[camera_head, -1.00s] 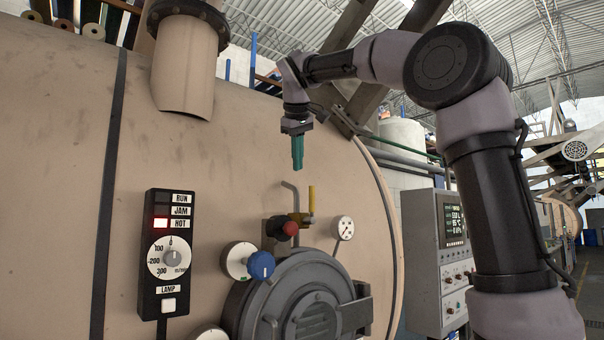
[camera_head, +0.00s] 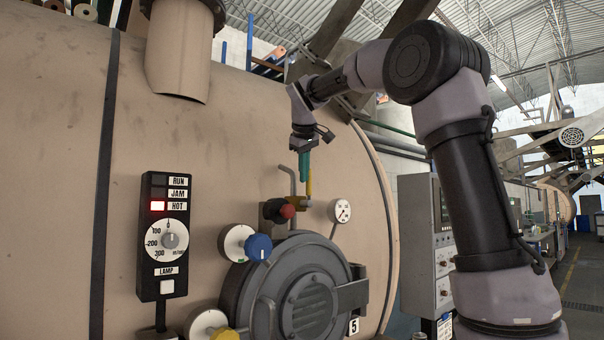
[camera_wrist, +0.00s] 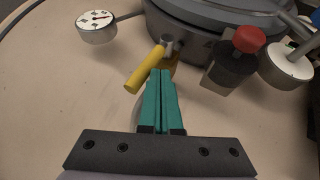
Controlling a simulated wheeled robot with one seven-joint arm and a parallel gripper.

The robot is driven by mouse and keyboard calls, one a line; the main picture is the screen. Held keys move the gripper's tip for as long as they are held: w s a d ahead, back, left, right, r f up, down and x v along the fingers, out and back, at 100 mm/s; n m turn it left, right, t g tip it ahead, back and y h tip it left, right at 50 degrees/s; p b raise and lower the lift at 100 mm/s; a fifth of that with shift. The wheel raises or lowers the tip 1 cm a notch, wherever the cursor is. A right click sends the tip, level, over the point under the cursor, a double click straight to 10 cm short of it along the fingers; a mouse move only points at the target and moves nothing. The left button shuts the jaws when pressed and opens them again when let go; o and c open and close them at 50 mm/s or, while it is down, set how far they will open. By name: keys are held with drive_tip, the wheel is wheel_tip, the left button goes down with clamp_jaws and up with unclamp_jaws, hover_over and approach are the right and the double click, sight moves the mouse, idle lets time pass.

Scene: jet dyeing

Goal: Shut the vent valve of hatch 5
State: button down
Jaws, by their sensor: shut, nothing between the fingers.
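The hatch (camera_head: 255,285) is a round grey door with a "5" plate at its lower right. In the wrist view the yellow lever (camera_wrist: 145,69) points towards the camera, left of the fingers. My gripper (camera_head: 304,180) has teal fingers, shut and empty, pointing down beside the lever. Its fingertips (camera_wrist: 161,72) overlap the valve body in the wrist view; I cannot tell whether they touch.
A red knob (camera_head: 288,211), a blue knob (camera_head: 258,247) and a pressure gauge (camera_head: 340,211) sit close around the valve. A black panel (camera_head: 150,285) with a lit HOT lamp stands left. A grey control cabinet (camera_head: 441,260) stands right, behind my arm.

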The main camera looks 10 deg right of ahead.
drive_tip(key=shift+w+d+r+y, duration=0.15)
drive_tip(key=shift+w+d+y, duration=0.05)
drive_tip(key=shift+d+y, duration=0.15)
idle(0.3)
drive_tip(key=shift+w+d+r+m+g+y, duration=0.1)
drive_tip(key=shift+w+d+m+g+y, duration=0.3)
drive_tip(key=shift+d+g+y, duration=0.25)
drive_tip(key=w+d+f+m+g+y, duration=0.4)
drive_tip(key=d+y, duration=0.4)
drive_tip(key=y, duration=0.5)
drive_tip(key=shift+w+d+f+g, duration=0.45)
drive_tip(key=shift+f+g, duration=0.6)
drive_tip(key=shift+f, duration=0.3)
drive_tip(key=shift+a, duration=0.1)
